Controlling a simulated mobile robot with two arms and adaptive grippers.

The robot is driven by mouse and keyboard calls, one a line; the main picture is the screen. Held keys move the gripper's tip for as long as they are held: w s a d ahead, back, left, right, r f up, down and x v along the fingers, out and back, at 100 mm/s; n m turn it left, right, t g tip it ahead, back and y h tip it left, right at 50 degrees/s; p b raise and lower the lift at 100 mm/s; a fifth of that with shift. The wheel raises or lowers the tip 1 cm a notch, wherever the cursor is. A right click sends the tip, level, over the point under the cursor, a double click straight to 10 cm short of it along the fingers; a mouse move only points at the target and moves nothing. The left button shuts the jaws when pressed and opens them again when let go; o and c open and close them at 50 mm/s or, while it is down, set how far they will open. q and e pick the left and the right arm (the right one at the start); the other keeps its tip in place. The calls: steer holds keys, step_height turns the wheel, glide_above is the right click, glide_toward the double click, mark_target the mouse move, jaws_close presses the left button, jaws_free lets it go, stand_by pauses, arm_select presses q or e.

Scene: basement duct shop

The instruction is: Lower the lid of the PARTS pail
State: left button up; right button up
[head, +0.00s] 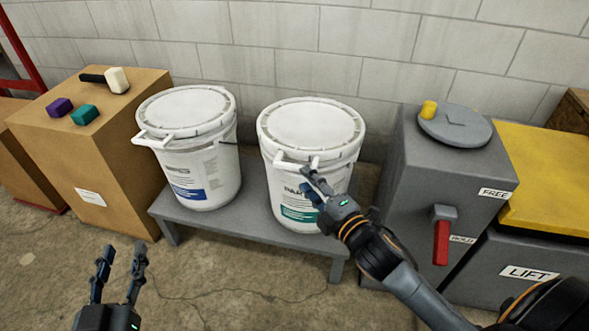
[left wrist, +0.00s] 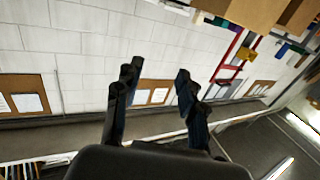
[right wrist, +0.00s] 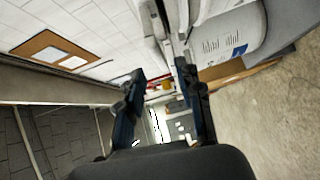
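Two white pails stand side by side on a low grey bench. The right pail (head: 300,196) has a green-banded label whose text, starting "PA", is partly covered by my right gripper. Its white lid (head: 311,124) lies flat across the top, with a white handle (head: 290,163) at the front. My right gripper (head: 311,183) is in front of this pail, just below the handle; I cannot tell if it touches. In the right wrist view its fingers (right wrist: 160,78) are apart, with white pail parts beyond them. My left gripper (head: 120,252) is open and empty, low at the left, away from the pails.
The left pail (head: 200,175) has a blue-banded label and its lid (head: 188,108) on. A cardboard box (head: 120,150) with small blocks stands left of the bench (head: 255,205). A grey cabinet (head: 410,185) with a red lever (head: 441,240) stands close on the right. Floor in front is clear.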

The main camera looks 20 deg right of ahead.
mark_target(297, 170)
steer(key=w, duration=0.3)
steer(key=w+b, duration=0.1)
steer(key=w, duration=0.1)
steer(key=shift+w+a+f, duration=0.15)
steer(key=shift+a+f, duration=0.05)
steer(key=shift+a, duration=0.15)
arm_select(q)
steer(key=shift+s+d+r+t+h, duration=0.1)
steer(key=shift+r+t+h, duration=0.1)
steer(key=shift+r+t, duration=0.6)
steer(key=shift+s+d+r+t+h, duration=0.15)
steer(key=shift+r+t, duration=0.25)
steer(key=shift+r, duration=0.75)
steer(key=shift+s+d+r+t+h, duration=0.1)
steer(key=shift+r+t+h, duration=0.15)
steer(key=shift+r+t, duration=0.55)
arm_select(e)
steer(key=shift+w+a, duration=0.1)
steer(key=shift+w, duration=0.5)
arm_select(q)
steer(key=shift+r+g, duration=0.15)
steer(key=shift+g, duration=0.15)
arm_select(e)
steer(key=shift+c, duration=0.4)
jaws_close()
